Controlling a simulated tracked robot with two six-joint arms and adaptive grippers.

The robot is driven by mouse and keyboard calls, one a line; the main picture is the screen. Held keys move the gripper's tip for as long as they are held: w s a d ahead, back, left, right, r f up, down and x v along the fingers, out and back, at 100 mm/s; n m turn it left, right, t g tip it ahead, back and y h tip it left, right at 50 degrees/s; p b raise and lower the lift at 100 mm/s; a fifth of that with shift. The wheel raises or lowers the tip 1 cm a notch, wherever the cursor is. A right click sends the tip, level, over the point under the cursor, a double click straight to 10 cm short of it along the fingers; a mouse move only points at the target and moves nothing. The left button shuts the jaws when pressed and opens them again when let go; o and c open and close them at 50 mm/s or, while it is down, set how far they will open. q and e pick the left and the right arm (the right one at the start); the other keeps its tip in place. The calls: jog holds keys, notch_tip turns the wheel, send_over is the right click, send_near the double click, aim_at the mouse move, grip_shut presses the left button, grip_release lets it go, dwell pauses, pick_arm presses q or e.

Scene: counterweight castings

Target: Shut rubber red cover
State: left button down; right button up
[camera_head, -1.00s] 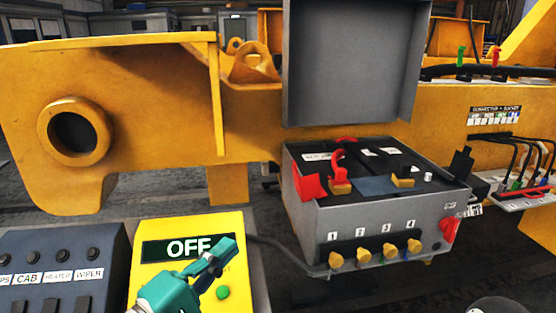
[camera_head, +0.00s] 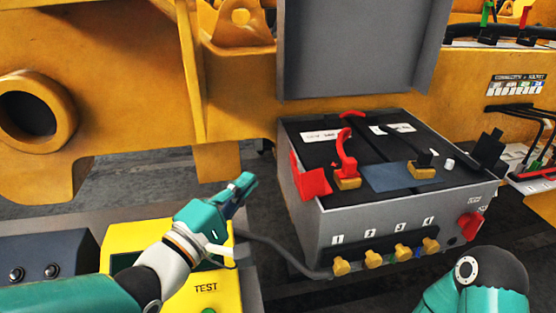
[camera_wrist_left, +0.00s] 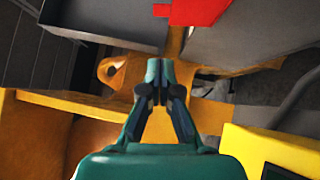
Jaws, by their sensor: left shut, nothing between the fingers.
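The red cover (camera_head: 312,181) is a flap at the left rim of an open grey battery box (camera_head: 405,215). It stands folded outward, off the brass terminal clamp (camera_head: 347,183) beside it. A red curved piece (camera_head: 345,150) rises over that clamp. My left gripper (camera_head: 247,184) is shut and empty, left of the box and apart from the red cover. In the left wrist view its closed fingertips (camera_wrist_left: 160,72) point toward a red part, probably the cover (camera_wrist_left: 195,10), at the top edge. My right gripper is out of sight.
The box's grey lid (camera_head: 362,50) stands raised behind it. A row of yellow knobs (camera_head: 388,256) and a red knob (camera_head: 470,226) are on the box front. A yellow panel (camera_head: 118,240) and a grey cable (camera_head: 285,250) lie left of it.

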pick_arm(q)
jog(key=w+d+r+p, duration=0.1)
jog(key=w+d+p, duration=0.1)
jog(key=w+d, duration=0.2)
jog(key=shift+d+r, duration=0.15)
jog(key=shift+d, duration=0.9)
